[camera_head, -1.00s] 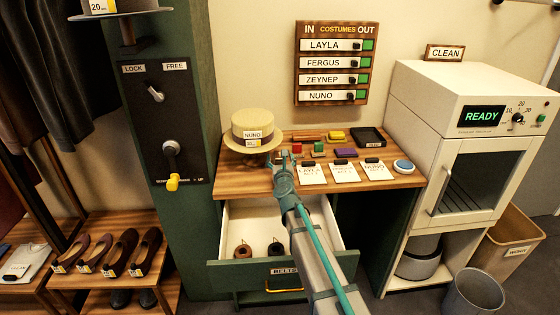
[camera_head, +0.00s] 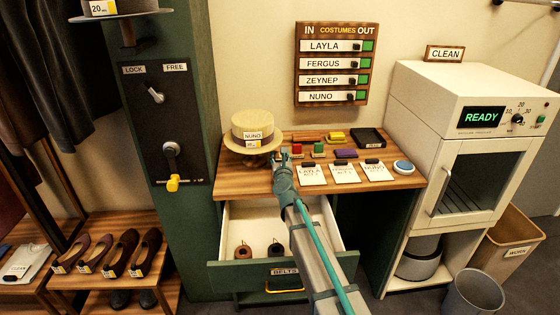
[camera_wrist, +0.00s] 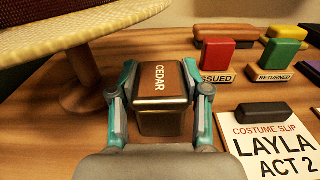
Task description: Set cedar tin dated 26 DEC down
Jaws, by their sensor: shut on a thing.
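The cedar tin (camera_wrist: 162,118) is a small dark bronze box with a brown lid that reads CEDAR. It sits upright between the two fingers of my gripper (camera_wrist: 160,90) in the wrist view, and the fingers are shut on its sides. No date shows on the faces in view. In the head view my gripper (camera_head: 281,160) is over the left front part of the wooden tabletop (camera_head: 235,182), just right of the straw hat; the tin is mostly hidden there. I cannot tell whether the tin's base touches the wood.
The straw hat (camera_head: 252,128) on its stand is close on the left. Red (camera_wrist: 228,52) and green (camera_wrist: 282,55) stamps and the Layla costume slip (camera_wrist: 275,145) are on the right. The open drawer (camera_head: 235,220) below holds two rolled belts. Bare wood shows behind the tin.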

